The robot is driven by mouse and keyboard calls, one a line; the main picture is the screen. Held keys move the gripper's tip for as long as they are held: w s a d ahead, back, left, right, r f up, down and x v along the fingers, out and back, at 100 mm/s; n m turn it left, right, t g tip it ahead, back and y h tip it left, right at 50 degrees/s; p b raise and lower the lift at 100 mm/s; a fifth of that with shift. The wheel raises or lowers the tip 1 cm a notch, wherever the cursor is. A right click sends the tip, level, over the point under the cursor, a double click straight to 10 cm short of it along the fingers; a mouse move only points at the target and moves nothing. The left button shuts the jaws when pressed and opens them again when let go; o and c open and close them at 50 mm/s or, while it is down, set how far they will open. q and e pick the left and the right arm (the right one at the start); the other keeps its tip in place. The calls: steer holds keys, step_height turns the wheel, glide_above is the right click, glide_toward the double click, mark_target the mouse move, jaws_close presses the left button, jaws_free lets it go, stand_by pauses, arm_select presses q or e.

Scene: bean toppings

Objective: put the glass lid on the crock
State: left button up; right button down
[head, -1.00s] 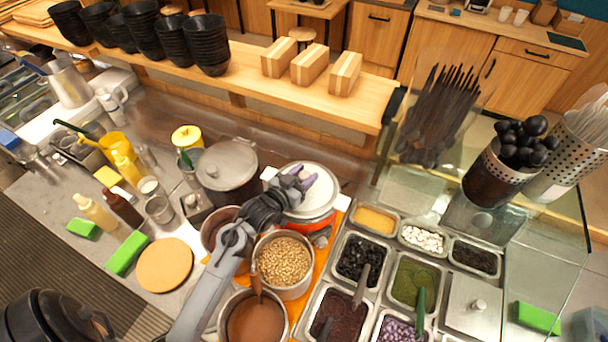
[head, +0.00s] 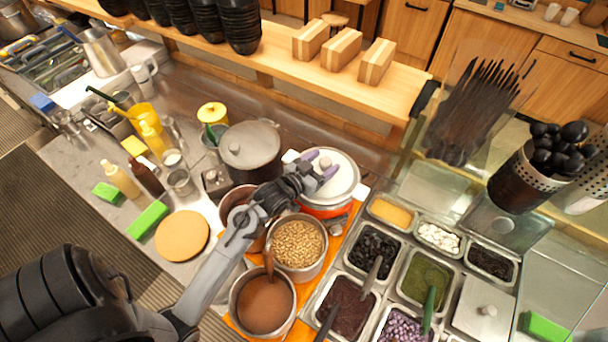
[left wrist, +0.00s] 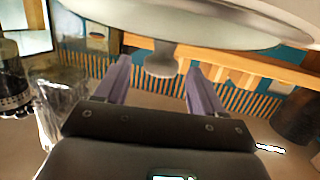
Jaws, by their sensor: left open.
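The glass lid (head: 345,188) is round and pale with a light rim. It lies over the crock (head: 328,211), a red-orange pot right of the middle in the head view. Most of the crock's mouth is hidden under the lid. My left gripper (head: 328,167) is at the top of the lid, its purple fingers apart. In the left wrist view the lid (left wrist: 215,22) fills the top, and its knob (left wrist: 161,60) sits between the open fingers, with gaps beside it. I cannot tell whether the lid is fully seated. My right gripper is not in view.
A dark pot with a grey lid (head: 250,145) stands left of the crock. Pots of beans (head: 298,243) and brown sauce (head: 265,302) stand in front, partly under my left arm. Topping trays (head: 421,278) lie to the right. A wooden shelf (head: 280,65) runs behind.

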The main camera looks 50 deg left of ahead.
arm_select(q)
steer(key=v, duration=0.9)
steer(key=shift+a+b, duration=0.1)
steer(key=shift+b, duration=0.2)
steer(key=shift+s+r, duration=0.2)
steer(key=shift+s, duration=0.45)
